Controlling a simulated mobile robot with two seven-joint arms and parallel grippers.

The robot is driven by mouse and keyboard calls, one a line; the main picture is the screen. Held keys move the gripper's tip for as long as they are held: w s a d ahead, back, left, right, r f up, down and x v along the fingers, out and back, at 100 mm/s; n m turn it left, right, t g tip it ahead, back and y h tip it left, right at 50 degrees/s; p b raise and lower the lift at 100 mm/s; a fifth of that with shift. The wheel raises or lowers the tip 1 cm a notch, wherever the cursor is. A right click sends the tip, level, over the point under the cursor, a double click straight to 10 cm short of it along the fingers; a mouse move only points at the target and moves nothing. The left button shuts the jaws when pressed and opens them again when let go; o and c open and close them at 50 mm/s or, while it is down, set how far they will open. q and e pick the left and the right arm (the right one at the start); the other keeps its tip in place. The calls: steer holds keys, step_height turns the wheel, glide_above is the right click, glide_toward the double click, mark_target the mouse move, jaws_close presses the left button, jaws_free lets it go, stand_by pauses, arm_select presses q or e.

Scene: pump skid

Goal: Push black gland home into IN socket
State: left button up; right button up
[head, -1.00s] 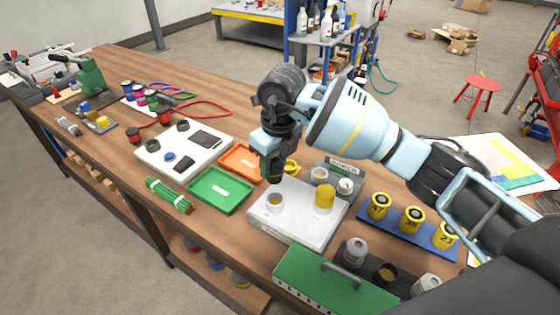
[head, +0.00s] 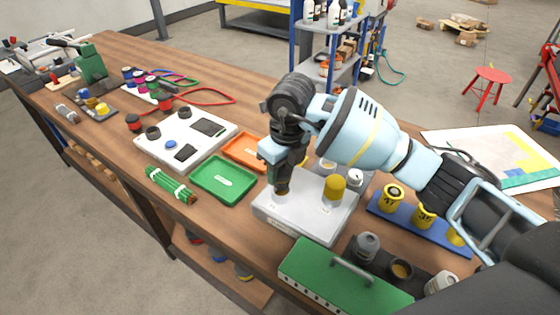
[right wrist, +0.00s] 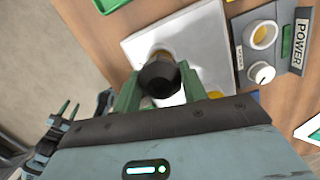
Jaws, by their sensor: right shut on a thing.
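My right gripper (head: 281,186) is shut on the black gland (right wrist: 160,77), which shows dark between its green fingers in the right wrist view. It points down over the socket at the left of the pale grey box (head: 295,226). A brass-coloured rim (right wrist: 161,54) shows just past the gland. The fingers hide most of the socket and gland in the head view, so I cannot tell how deep the gland sits. A yellow cap (head: 334,187) stands on the same box. My left gripper (right wrist: 70,110) shows at the left of the right wrist view, its fingers apart and empty.
A control module marked POWER (right wrist: 297,45) stands behind the box. A green case (head: 345,280) lies close in front. Green (head: 223,178) and orange (head: 246,150) trays lie to the left; a blue rack (head: 420,222) with yellow pieces is at the right.

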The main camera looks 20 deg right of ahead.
steer(key=shift+r, duration=0.1)
arm_select(q)
steer(key=shift+w+r, duration=0.2)
steer(key=shift+w, duration=0.05)
steer(key=shift+w+r+p, duration=0.1)
steer(key=shift+r+p, duration=0.15)
steer(key=shift+p, duration=0.1)
stand_by(0.7)
steer(key=shift+w+r, duration=0.1)
steer(key=shift+r, duration=0.05)
steer(key=shift+s+f, duration=0.25)
steer(key=shift+f, duration=0.1)
arm_select(e)
steer(key=shift+f, duration=0.5)
steer(key=shift+f, duration=0.6)
arm_select(q)
steer(key=shift+s+f+b, duration=0.3)
steer(key=shift+f+b, duration=0.1)
steer(key=shift+b, duration=0.05)
arm_select(e)
steer(key=shift+f, duration=0.75)
steer(key=o, duration=1.2)
